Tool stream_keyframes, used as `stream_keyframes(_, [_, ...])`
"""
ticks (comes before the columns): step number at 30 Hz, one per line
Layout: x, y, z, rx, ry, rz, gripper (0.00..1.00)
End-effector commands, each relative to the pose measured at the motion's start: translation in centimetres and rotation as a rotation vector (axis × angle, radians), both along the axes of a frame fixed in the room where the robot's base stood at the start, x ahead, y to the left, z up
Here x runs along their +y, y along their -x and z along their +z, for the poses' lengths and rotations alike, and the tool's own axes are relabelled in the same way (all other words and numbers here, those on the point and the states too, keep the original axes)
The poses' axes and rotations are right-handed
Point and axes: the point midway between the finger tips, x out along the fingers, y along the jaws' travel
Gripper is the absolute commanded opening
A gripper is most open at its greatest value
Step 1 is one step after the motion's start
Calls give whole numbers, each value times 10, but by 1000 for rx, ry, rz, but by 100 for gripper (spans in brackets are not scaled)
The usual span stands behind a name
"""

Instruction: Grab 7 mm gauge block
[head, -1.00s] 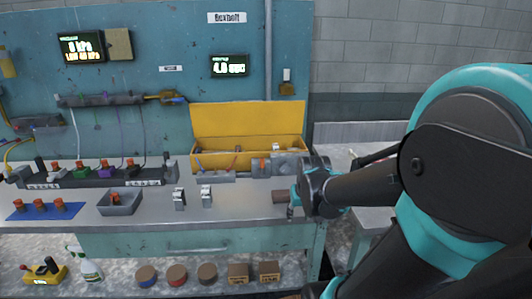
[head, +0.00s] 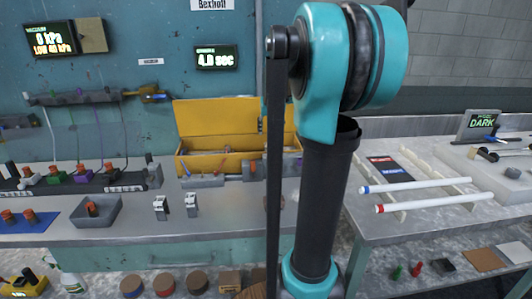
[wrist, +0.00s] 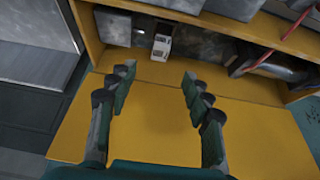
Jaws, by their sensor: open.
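No block can be surely read as the 7 mm gauge block. In the wrist view, a small block with a white marked face (wrist: 162,42) stands at the wall of a yellow box, beyond my fingertips. Its marking is too small to read. My gripper (wrist: 158,78) is open and empty, over the yellow surface and apart from that block. The open yellow box (head: 222,130) stands at the back of the bench in the head view. Two small silver pieces (head: 160,207) (head: 192,204) stand on the bench in front of it. My gripper is hidden in the head view.
A grey tray (head: 95,222) and a blue mat (head: 30,226) lie on the bench at left. A side table (head: 372,232) at right holds white tubes (head: 425,185). The bench front between the tray and my arm is mostly clear.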

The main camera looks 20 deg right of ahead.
Motion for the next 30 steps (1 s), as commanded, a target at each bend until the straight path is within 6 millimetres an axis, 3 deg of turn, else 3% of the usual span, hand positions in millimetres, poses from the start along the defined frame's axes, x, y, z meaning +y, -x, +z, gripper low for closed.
stream_keyframes(9, [-6,-29,-51,0,0,0,50])
stream_keyframes(17, [-7,-37,-66,0,0,0,50])
stream_keyframes(30, [-10,-60,-108,0,0,0,50])
